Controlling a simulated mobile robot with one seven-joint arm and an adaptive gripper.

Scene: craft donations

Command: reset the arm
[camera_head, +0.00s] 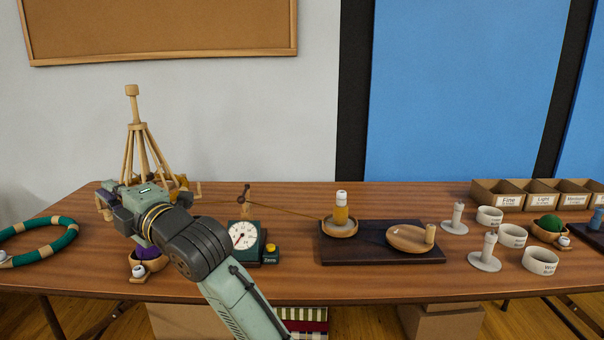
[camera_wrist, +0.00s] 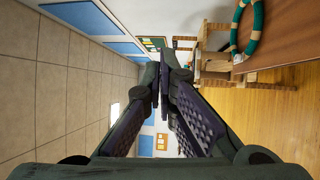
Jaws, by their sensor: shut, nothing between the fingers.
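My gripper (camera_wrist: 161,72) shows in the wrist view with its dark, ridged fingers converging to a shut tip and nothing between them. In the head view my green and grey arm reaches up from the bottom edge over the left part of the wooden table (camera_head: 300,284). Its wrist is in front of the wooden yarn swift (camera_head: 132,92), and the fingers cannot be made out there. The wrist view is turned sideways and looks across the room, with a green and tan ring (camera_wrist: 240,40) on the table edge at upper right.
Close to my arm are a bowl of purple yarn (camera_head: 157,262) and a dial scale (camera_head: 243,240). To the right are a dark board (camera_head: 380,255) with two wooden dishes, white cups (camera_head: 512,236), grey posts (camera_head: 486,255) and labelled bins (camera_head: 497,197). The table's front middle is clear.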

